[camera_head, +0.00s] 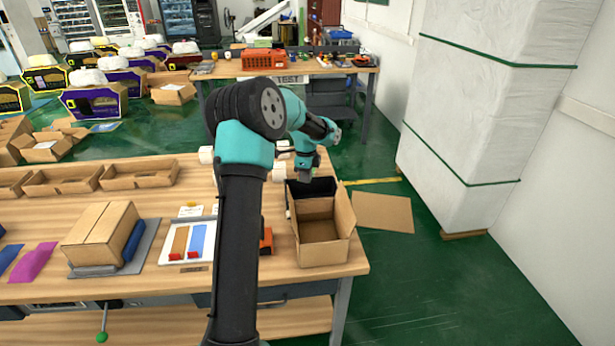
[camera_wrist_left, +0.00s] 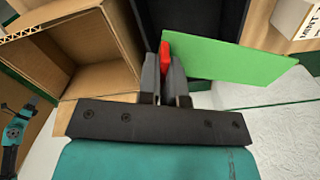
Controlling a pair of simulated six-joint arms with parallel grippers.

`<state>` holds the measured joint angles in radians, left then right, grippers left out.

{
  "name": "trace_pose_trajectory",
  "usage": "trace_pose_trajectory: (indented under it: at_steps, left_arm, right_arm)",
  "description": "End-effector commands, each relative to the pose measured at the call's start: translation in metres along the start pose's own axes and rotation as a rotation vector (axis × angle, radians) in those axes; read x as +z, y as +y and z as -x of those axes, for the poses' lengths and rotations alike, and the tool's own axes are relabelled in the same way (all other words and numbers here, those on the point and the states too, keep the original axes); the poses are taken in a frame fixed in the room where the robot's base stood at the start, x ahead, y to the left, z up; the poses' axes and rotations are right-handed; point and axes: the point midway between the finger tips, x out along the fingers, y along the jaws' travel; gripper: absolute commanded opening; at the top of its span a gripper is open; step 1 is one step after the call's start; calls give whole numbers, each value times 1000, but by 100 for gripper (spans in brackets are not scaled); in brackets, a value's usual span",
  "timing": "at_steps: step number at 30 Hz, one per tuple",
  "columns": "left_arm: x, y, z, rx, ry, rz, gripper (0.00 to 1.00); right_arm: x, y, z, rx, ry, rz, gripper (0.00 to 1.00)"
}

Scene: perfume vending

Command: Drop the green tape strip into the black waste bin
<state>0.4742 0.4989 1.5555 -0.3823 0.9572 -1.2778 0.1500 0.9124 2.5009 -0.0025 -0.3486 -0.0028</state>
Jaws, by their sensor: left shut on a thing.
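My left gripper (camera_wrist_left: 166,75) is shut on the green tape strip (camera_wrist_left: 232,60), which sticks out to the right in the left wrist view. A small red piece (camera_wrist_left: 164,56) shows between the fingers. The black waste bin (camera_wrist_left: 190,18) is behind the strip there, and the strip overlaps its opening in that view. In the head view the bin (camera_head: 325,186) stands at the table's right end, behind an open cardboard box, with my left gripper (camera_head: 305,178) over its left part. The strip cannot be made out in the head view.
The open cardboard box (camera_head: 318,231) stands right in front of the bin, flaps out. A white board with brown and blue strips (camera_head: 190,241) lies left of my arm. A closed carton (camera_head: 100,232) is further left. Green floor lies beyond the table's right edge.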

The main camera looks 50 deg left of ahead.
Motion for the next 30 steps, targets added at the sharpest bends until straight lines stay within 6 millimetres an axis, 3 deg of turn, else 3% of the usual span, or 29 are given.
trace_pose_trajectory:
  at_steps: [18, 30]
  left_arm:
    - [0, 0, -52, -1, -1, 0, 0]
    - [0, 0, -59, -3, -1, 0, 0]
  right_arm:
    - [0, 0, 0, 0, 0, 0, 63]
    - [0, 0, 0, 0, 0, 0, 63]
